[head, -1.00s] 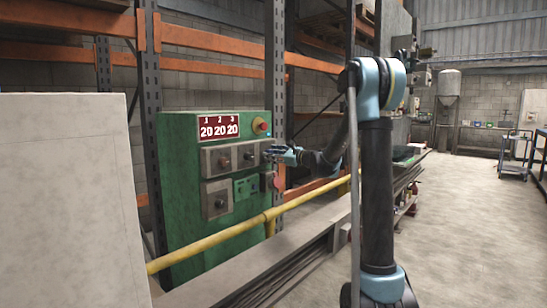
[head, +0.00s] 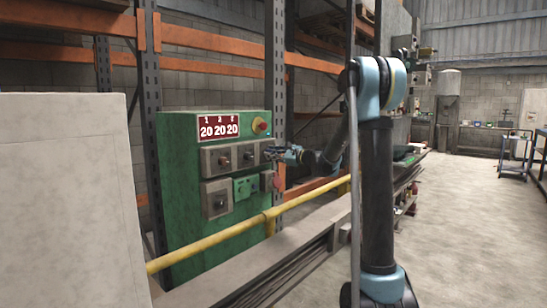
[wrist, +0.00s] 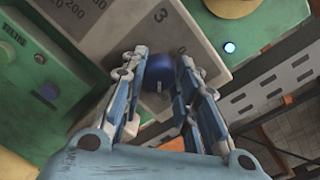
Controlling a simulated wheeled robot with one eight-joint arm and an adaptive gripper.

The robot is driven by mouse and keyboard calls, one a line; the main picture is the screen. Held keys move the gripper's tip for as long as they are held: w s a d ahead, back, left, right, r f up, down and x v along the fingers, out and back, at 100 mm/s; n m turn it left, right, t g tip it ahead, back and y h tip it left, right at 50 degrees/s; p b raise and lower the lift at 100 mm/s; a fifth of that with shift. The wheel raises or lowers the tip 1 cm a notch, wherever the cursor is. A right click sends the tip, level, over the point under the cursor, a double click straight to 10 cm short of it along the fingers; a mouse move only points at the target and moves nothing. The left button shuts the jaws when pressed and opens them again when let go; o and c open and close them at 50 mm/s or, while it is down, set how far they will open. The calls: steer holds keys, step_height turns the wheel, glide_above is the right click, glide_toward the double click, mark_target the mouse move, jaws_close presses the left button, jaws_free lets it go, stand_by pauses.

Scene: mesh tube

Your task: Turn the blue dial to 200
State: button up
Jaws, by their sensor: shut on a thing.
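The blue dial (wrist: 158,78) is a dark blue round knob on a grey plate (wrist: 110,38) marked 3, with scale numbers including 0 and 200. In the wrist view it sits between the two fingers of my gripper (wrist: 159,72), which is shut on it. The dial's pointer is hard to make out. In the head view my gripper (head: 275,153) is at the right end of the upper row of dials on the green cabinet (head: 178,160), and hides the blue dial there. The red display (head: 218,127) above reads 20 20 20.
A red and yellow button (head: 260,126) is above my gripper. A yellow rail (head: 222,233) runs in front. A pale panel (head: 65,190) stands at the left. Open floor lies at the right.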

stand_by(0.3)
steer(key=o, duration=1.1)
steer(key=shift+s+d, duration=0.1)
steer(key=v, duration=1.1)
steer(key=shift+s+d+f, duration=0.1)
steer(key=shift+s+d, duration=0.1)
steer(key=shift+d, duration=0.15)
